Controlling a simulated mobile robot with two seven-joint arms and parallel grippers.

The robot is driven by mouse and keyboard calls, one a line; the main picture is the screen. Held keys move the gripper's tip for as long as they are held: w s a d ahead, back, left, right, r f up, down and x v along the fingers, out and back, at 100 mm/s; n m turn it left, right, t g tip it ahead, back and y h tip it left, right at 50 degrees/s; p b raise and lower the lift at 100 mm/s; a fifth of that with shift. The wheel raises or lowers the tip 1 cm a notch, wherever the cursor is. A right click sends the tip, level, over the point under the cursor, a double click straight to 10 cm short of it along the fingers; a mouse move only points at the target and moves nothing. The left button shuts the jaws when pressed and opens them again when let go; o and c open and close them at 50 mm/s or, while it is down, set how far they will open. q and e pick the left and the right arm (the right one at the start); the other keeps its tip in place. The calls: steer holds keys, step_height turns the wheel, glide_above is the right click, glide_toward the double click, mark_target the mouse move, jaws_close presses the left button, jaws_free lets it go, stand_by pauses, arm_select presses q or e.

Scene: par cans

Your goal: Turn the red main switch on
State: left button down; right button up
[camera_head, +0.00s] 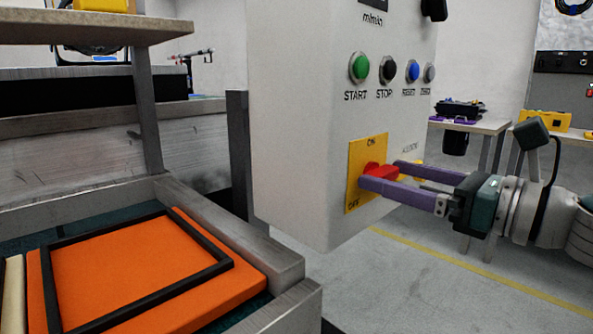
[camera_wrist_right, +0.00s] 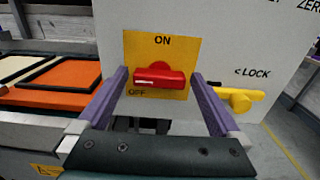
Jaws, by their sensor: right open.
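The red main switch (camera_head: 378,171) sits on a yellow plate (camera_head: 354,190) low on the front of the white control box (camera_head: 300,130). The plate reads ON at the top and OFF at the lower left. In the right wrist view, the red switch (camera_wrist_right: 158,76) has its handle lying level across the plate, beside the OFF word. My right gripper (camera_head: 381,173) is open, its purple fingers reaching to the plate on either side of the handle. The right wrist view also shows the fingers left and right of the handle; contact cannot be told. My left gripper is out of view.
A yellow lock lever (camera_wrist_right: 236,98) is right of the switch, close to my right finger. Green (camera_head: 359,67), black, blue and grey buttons sit above on the box. A workbench with an orange panel (camera_head: 130,265) stands at left.

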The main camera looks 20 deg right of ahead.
steer(key=shift+w+a, duration=0.15)
steer(key=shift+w, duration=0.15)
steer(key=shift+c, duration=0.4)
steer(key=c, duration=1.1)
